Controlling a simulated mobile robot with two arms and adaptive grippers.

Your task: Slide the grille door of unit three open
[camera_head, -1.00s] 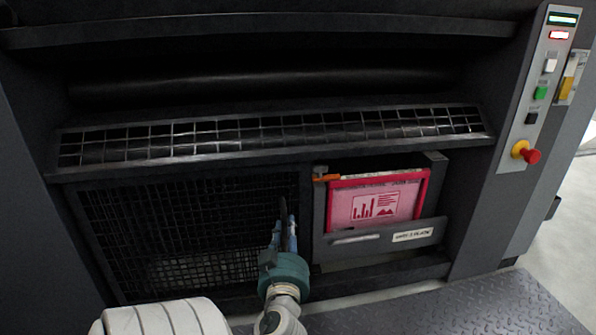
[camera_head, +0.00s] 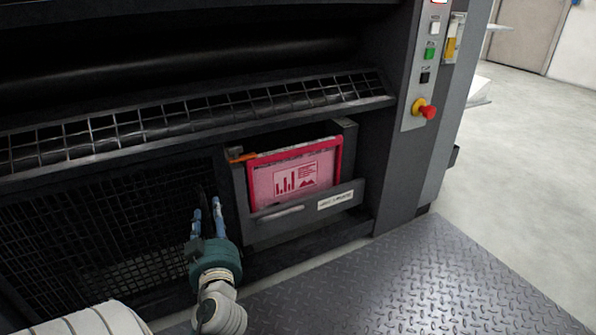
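The grille door (camera_head: 100,235) is a black wire mesh panel at the lower left of the dark machine. Its left part runs out of the picture. My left gripper (camera_head: 206,208) is in front of the grille's right part, beside the holder with the pink sheet. Its two blue-tipped fingers point up and stand apart, with nothing seen between them. I cannot tell whether a finger touches the mesh. The unit's number does not show. My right gripper is out of view.
A holder (camera_head: 340,200) with a pink-framed sheet (camera_head: 297,178) and an orange lever is right of the grille. A sloped mesh guard (camera_head: 200,113) runs above. A control panel (camera_head: 428,60) with a red stop button (camera_head: 428,112) is at upper right. The tread-plate floor (camera_head: 400,285) is clear.

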